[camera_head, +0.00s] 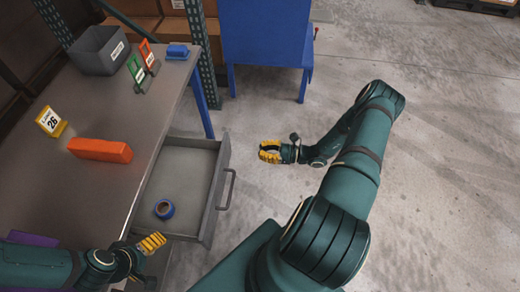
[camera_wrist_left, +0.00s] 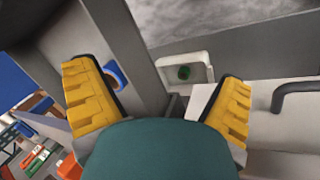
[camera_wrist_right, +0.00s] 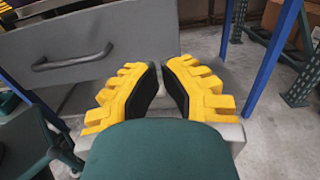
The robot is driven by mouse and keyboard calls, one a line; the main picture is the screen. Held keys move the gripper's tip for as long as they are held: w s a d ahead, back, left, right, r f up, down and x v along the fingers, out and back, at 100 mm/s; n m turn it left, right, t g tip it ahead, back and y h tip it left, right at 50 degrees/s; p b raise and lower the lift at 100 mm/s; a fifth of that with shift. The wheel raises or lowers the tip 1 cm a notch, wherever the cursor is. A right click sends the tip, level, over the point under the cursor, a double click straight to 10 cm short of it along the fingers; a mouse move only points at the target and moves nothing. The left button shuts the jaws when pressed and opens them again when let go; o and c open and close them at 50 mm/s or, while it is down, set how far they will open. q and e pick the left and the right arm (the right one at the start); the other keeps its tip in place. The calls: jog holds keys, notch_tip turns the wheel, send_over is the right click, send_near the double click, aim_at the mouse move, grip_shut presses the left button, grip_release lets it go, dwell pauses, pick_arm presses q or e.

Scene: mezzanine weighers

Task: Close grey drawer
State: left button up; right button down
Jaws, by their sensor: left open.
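My left gripper (camera_head: 152,243) is open and empty by the drawer's near side. In the left wrist view its spread fingers (camera_wrist_left: 160,85) are close to a grey drawer wall; contact cannot be told. My right gripper (camera_head: 268,151) is in front of the drawer, apart from the handle. In the right wrist view its fingertips (camera_wrist_right: 160,68) are close together with nothing visible between them.
On the metal bench (camera_head: 100,185) are an orange block (camera_head: 100,150), a yellow number sign (camera_head: 50,121), a grey bin (camera_head: 98,50) and a blue item (camera_head: 177,51). A blue cabinet (camera_head: 265,35) stands behind. The concrete floor at right is clear beyond my arm.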

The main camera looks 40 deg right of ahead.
aim_at(229, 148)
pick_arm(q)
jog(key=shift+w+f+b, duration=0.15)
jog(key=shift+f+b, duration=0.3)
pick_arm(e)
jog(key=x, duration=1.1)
jog(key=shift+w+a, duration=0.1)
